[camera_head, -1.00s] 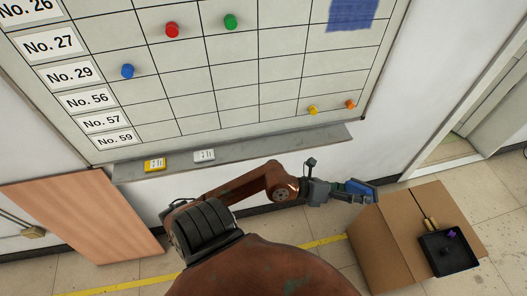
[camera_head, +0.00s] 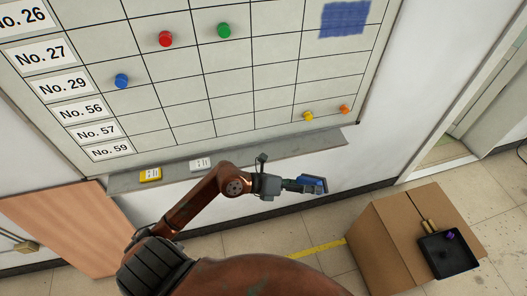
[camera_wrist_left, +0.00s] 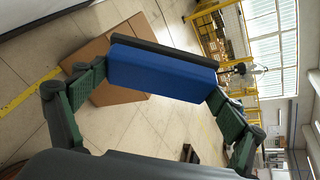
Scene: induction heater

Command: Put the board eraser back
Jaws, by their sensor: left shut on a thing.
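The board eraser (camera_head: 316,184) is a blue block with a dark pad. My left gripper (camera_head: 301,186) is shut on it and holds it in the air, in front of and below the right end of the grey ledge (camera_head: 275,149). In the left wrist view the blue eraser (camera_wrist_left: 165,73) is clamped crosswise between the two green-padded fingers of my left gripper (camera_wrist_left: 152,82). The eraser is apart from the ledge and the board. My right gripper is not in view.
A yellow block (camera_head: 150,174) and a white block (camera_head: 201,163) sit on the ledge's left part; its right part is bare. Above is a whiteboard (camera_head: 235,95) with magnets and a blue scribble (camera_head: 343,18). A cardboard box (camera_head: 392,245) bearing a black tray (camera_head: 433,262) stands right.

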